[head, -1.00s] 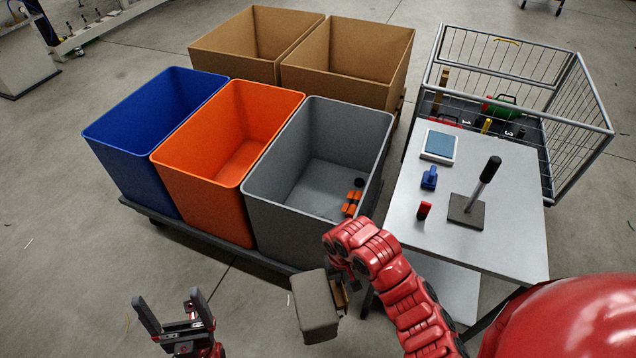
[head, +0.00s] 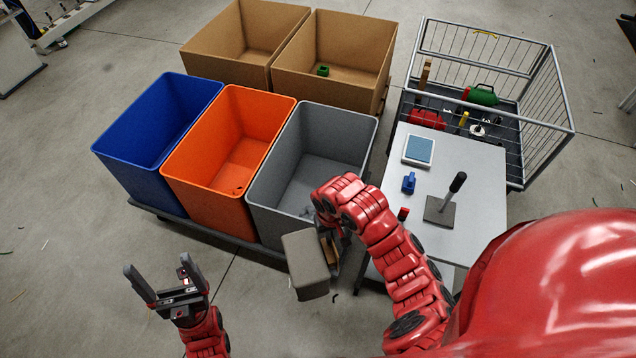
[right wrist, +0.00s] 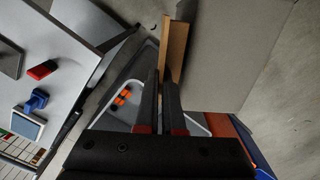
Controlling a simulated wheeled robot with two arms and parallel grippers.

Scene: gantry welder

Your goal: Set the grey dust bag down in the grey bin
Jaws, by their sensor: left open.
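The grey dust bag (head: 306,266) is a boxy bag with a brown collar plate (right wrist: 176,52). My right gripper (right wrist: 168,88) is shut on this plate; in the head view my red arm and the bag partly hide the gripper. The bag hangs in front of the grey bin (head: 268,212), outside its near wall in the picture. The grey bin is open-topped, and its rim also shows in the right wrist view (right wrist: 200,122). My left gripper (head: 157,278) is open and empty over the floor, at the lower left.
An orange bin (head: 205,196) and a blue bin (head: 140,165) stand left of the grey bin. Two cardboard boxes (head: 340,85) stand behind. A table (head: 465,165) with a lever and a wire cart (head: 545,120) are at the right. Orange-and-black items (right wrist: 122,97) lie in the grey bin.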

